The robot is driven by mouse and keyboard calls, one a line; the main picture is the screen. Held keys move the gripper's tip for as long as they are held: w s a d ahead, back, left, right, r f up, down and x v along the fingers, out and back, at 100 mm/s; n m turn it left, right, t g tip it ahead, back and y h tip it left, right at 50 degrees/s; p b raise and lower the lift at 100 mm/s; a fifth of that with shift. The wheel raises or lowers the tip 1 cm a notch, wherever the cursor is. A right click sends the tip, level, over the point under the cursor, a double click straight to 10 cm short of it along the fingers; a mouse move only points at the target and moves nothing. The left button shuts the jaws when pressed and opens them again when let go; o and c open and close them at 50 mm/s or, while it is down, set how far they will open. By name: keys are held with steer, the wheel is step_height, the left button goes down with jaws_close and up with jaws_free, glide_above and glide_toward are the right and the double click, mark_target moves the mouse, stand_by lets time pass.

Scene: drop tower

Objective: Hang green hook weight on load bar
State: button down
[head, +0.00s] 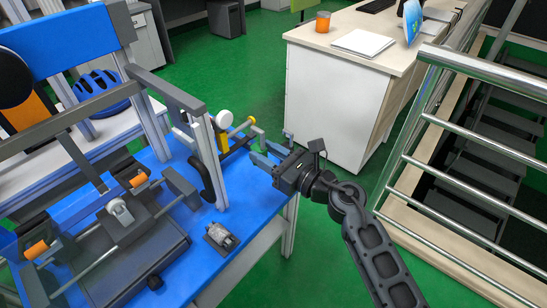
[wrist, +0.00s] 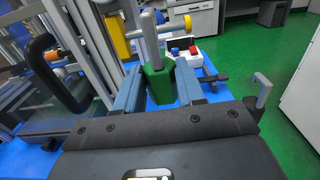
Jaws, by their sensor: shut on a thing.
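The green hook weight (wrist: 157,84) is between the two blue-grey fingers of my gripper (wrist: 158,96) in the wrist view. Its grey hook (wrist: 150,42) stands upright above the green body. In the head view my gripper (head: 268,160) is at the right edge of the blue table, and I cannot make out the green body there. A grey bar with a yellow end (head: 240,127), which may be the load bar, is left of and beyond my gripper. In the wrist view its yellow tip (wrist: 188,23) shows behind the hook, which looks apart from it.
The blue table (head: 250,205) carries a grey frame with a black curved handle (head: 207,182) left of my gripper. A small clear and metal object (head: 220,238) lies near the table's front. A white desk (head: 330,100) and metal railing (head: 470,185) stand to the right.

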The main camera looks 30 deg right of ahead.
steer(key=f+b+x, duration=0.1)
steer(key=b+x, duration=0.1)
steer(key=x, duration=0.4)
stand_by(0.6)
steer(key=shift+w+f, duration=0.15)
steer(key=c, duration=1)
jaws_free()
steer(key=o, duration=0.4)
steer(key=shift+f, duration=0.1)
steer(key=v, duration=0.8)
